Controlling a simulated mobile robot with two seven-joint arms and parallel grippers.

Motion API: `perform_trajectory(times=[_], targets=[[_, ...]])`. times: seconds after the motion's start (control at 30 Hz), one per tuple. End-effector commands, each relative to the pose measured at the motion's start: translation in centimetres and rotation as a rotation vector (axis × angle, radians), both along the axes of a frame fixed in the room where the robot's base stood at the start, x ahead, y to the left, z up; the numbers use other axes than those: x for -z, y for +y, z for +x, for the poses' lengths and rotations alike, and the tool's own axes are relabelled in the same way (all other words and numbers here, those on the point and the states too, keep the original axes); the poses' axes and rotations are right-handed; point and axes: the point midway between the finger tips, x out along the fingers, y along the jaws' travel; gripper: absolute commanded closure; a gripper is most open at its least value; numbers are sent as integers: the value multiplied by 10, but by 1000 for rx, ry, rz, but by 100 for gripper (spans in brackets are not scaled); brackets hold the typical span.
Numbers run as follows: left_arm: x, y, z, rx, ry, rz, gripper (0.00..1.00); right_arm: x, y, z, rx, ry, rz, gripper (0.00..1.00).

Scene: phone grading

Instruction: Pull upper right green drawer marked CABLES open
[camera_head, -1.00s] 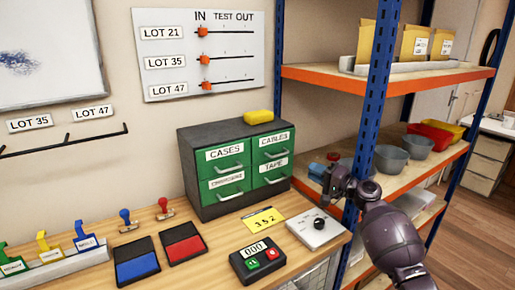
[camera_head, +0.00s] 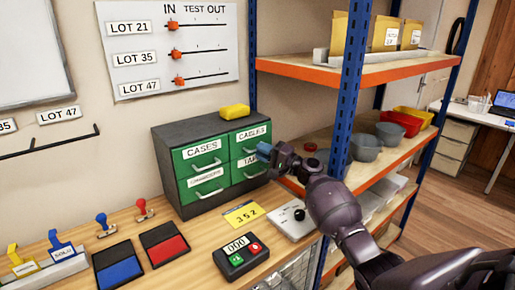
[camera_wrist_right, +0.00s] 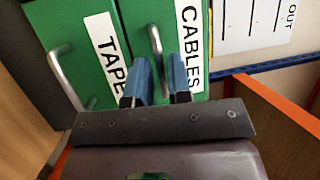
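The upper right green drawer marked CABLES (camera_head: 250,134) is closed in the dark grey cabinet (camera_head: 190,128). It also shows in the right wrist view (camera_wrist_right: 138,35), with its metal bar handle (camera_wrist_right: 156,45). My right gripper (camera_head: 265,151) is at the front of this drawer and partly hides it and its handle in the head view. In the right wrist view, its two blue fingers (camera_wrist_right: 161,78) are apart, with the handle in line with the gap between them. I cannot tell whether they touch it. My left gripper is not in view.
The TAPE drawer (camera_wrist_right: 110,60) is just below, with its own handle. A yellow block (camera_head: 234,111) lies on the cabinet. A blue shelf post (camera_head: 350,90) stands close to my right arm. A keypad box (camera_head: 240,255) and a yellow card (camera_head: 241,215) lie in front.

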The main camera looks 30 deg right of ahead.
Motion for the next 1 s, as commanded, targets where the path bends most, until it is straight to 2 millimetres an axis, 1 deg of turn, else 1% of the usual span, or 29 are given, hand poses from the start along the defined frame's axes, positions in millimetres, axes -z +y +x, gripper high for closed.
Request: perform_trajectory(times=[0.03, 0.2, 0.53, 0.57, 0.6, 0.67, 1.0], targets=[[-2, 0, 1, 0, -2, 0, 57, -2, 3, 6, 0, 0, 2, 81], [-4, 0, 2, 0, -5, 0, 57, -3, 8, 16, 0, 0, 1, 81], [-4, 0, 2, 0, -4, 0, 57, -3, 9, 18, 0, 0, 0, 81], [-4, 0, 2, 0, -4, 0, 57, -3, 9, 18, 0, 0, 0, 84], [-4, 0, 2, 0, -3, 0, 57, -3, 9, 18, 0, 0, 0, 90], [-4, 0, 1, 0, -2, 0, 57, -3, 9, 18, 0, 0, 0, 100], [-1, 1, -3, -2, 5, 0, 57, -3, 9, 17, 1, 0, 0, 100]])
